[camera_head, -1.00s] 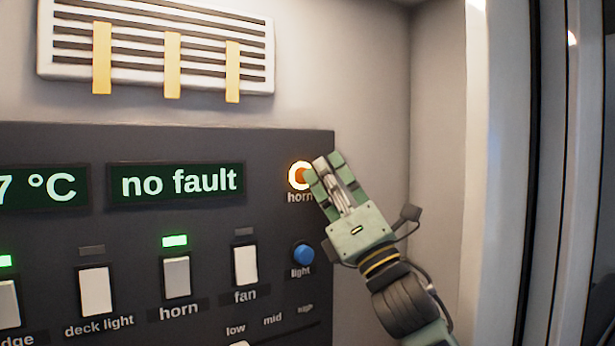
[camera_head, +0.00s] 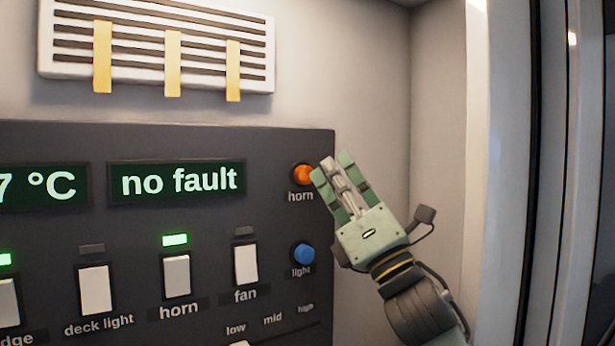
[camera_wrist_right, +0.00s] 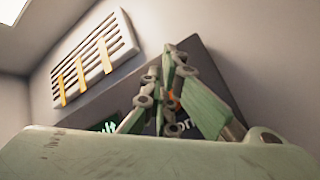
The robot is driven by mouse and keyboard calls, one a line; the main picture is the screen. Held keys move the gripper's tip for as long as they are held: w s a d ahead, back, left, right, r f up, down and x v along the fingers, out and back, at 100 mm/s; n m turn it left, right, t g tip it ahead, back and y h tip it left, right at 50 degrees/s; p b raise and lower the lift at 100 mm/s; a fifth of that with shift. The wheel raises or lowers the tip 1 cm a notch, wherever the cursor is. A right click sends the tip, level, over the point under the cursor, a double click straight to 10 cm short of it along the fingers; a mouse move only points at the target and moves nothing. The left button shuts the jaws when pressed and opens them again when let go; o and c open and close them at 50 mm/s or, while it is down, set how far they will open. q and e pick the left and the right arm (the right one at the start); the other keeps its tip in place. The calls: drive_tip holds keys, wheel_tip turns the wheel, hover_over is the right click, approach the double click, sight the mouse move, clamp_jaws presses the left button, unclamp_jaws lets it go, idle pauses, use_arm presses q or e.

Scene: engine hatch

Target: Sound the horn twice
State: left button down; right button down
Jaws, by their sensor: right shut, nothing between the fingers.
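The orange horn button (camera_head: 303,174) sits at the upper right of the dark panel, above its "horn" label. Its ring is not lit. My right gripper (camera_head: 328,168) is shut and empty, just right of the button, and the button shows clear of the fingers. In the right wrist view the shut fingers (camera_wrist_right: 172,62) largely hide the button, with a bit of orange between them. The white horn switch (camera_head: 177,276) is lower on the panel, with a green lamp (camera_head: 175,240) lit above it. My left gripper is not in view.
A blue light button (camera_head: 303,254) is below the horn button. Deck light (camera_head: 95,290) and fan (camera_head: 245,264) switches flank the horn switch. A display (camera_head: 177,183) reads "no fault". A vent (camera_head: 140,60) with yellow strips is above. Right of the panel is bare wall.

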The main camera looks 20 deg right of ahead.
drive_tip(key=shift+s, duration=0.1)
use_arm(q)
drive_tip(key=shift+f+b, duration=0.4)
use_arm(e)
drive_tip(key=shift+s+d, duration=0.2)
drive_tip(key=shift+s, duration=1)
drive_tip(key=shift+s+d, duration=0.15)
drive_tip(key=shift+s, duration=1.05)
